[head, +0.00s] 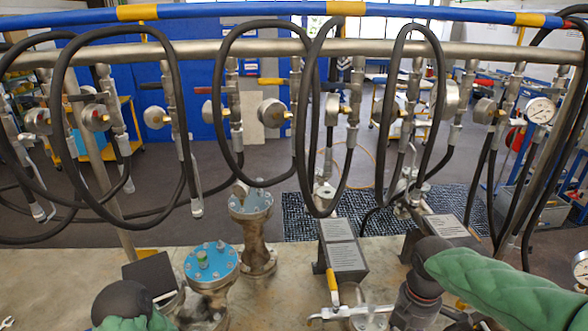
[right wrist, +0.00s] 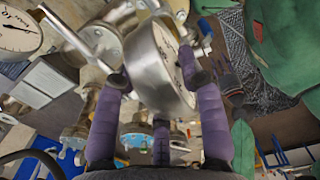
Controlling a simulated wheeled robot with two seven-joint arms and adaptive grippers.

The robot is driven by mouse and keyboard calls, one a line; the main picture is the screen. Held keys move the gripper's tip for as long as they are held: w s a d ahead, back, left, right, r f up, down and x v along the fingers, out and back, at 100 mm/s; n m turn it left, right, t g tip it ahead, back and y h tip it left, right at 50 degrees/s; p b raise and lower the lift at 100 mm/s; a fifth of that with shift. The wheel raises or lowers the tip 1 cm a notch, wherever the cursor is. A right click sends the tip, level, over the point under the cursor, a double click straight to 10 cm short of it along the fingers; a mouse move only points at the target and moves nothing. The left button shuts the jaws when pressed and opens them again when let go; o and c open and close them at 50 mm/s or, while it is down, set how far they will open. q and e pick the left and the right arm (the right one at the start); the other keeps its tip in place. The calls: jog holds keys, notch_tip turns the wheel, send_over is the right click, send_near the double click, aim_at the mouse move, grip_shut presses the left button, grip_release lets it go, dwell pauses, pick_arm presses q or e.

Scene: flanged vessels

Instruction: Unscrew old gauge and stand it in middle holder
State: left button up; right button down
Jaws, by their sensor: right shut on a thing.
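In the right wrist view a round silver-cased gauge (right wrist: 152,65) sits between the purple fingers of my right gripper (right wrist: 160,80), which is shut on it. Its dial is turned to the right and shows only edge-on. I cannot tell whether its stem is still screwed in; the stem is hidden. In the head view my right arm reaches in from the right, and its fingers are out of sight. My left arm shows only at the bottom left edge, and its gripper is out of view. I cannot make out the middle holder.
Another dial gauge (right wrist: 18,32) shows at the upper left of the wrist view. In the head view, blue-topped flanged vessels (head: 211,262) and label stands (head: 345,258) stand on the bench. A yellow-handled valve (head: 333,285) is near the front. Black hoses (head: 68,130) hang across the back.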

jog(key=n, duration=0.2)
jog(key=shift+s+f+n, duration=0.1)
jog(key=shift+s+n, duration=0.2)
jog(key=shift+s, duration=0.05)
jog(key=shift+n, duration=0.8)
jog(key=shift+w, duration=0.1)
jog(key=shift+r+p, duration=0.3)
jog(key=shift+r, duration=0.15)
jog(key=shift+d+r+p, duration=0.15)
jog(key=shift+r+p, duration=0.2)
jog(key=shift+r, duration=0.15)
jog(key=shift+r+p, duration=0.35)
jog(key=shift+r, duration=0.1)
